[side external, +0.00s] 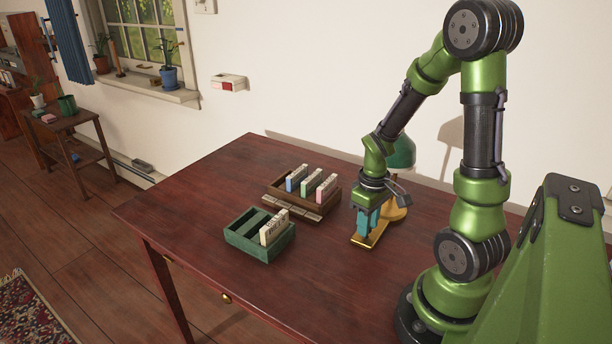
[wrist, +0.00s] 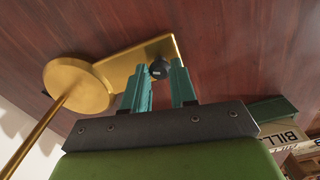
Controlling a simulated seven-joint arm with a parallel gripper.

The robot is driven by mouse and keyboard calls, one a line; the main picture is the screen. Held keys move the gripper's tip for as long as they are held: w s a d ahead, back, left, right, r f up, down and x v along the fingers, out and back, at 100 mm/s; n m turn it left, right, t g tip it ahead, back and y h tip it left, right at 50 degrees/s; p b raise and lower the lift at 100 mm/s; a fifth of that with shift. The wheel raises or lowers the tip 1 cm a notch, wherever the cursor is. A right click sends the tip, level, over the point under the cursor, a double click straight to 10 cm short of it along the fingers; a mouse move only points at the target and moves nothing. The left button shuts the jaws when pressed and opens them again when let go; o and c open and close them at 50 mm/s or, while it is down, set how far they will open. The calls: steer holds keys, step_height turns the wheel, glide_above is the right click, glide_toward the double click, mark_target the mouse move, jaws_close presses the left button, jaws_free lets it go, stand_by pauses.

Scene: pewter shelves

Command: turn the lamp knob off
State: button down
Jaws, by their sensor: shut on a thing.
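The brass lamp stands on the table, with a round foot and a flat rectangular plate; its foot (wrist: 80,88) and stem fill the left of the wrist view. The lamp's green shade (side external: 402,153) shows behind my arm in the side view. A small black knob (wrist: 159,69) sits on the plate. My gripper (wrist: 162,80) points down at the plate, with its teal fingers on either side of the knob, shut on it. In the side view my gripper (side external: 367,232) is over the brass plate (side external: 368,240), and the knob is hidden there.
A green tray (side external: 243,243) with a cream card block (side external: 273,228) stands left of the lamp. A brown wooden rack (side external: 277,198) with several coloured blocks stands behind it. The table's left and front parts are clear.

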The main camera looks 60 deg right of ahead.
steer(key=n, duration=0.5)
stand_by(0.6)
steer(key=c, duration=0.9)
jaws_free()
steer(key=shift+r, duration=0.1)
step_height(320, 180, up, 17)
